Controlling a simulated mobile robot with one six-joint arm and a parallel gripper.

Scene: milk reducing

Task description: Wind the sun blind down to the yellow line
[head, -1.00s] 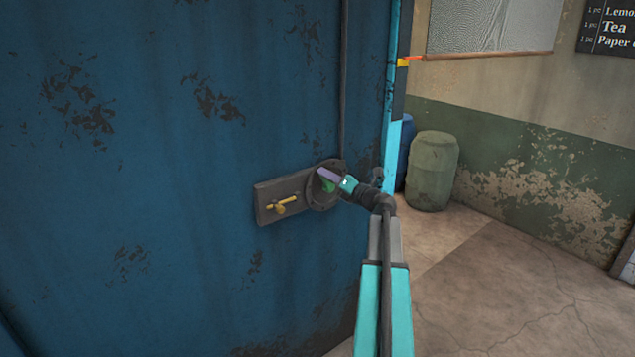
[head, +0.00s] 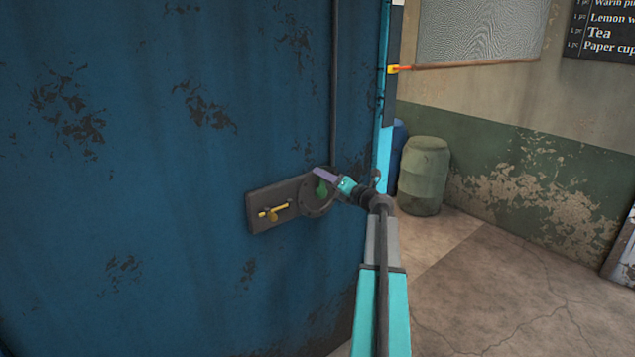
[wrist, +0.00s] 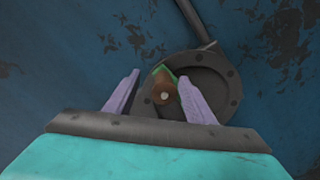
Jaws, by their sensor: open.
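The sun blind (head: 480,28) is a grey sheet at the upper right with a wooden bar (head: 460,64) along its lower edge. The bar's orange tip (head: 400,69) appears level with the yellow line (head: 391,70) on the dark post. A round dark winch (head: 312,205) sits on the blue wall. Its crank has a brown knob (wrist: 163,95) and a green part (wrist: 161,70). My gripper (wrist: 160,91) is open, its purple fingers on either side of the knob with gaps showing. In the head view my gripper (head: 328,177) partly covers the winch.
A yellow latch handle (head: 275,213) is on the plate left of the winch. A dark pipe (head: 334,80) runs up from the winch. A green barrel (head: 424,175) and a blue one (head: 397,150) stand behind the wall's edge.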

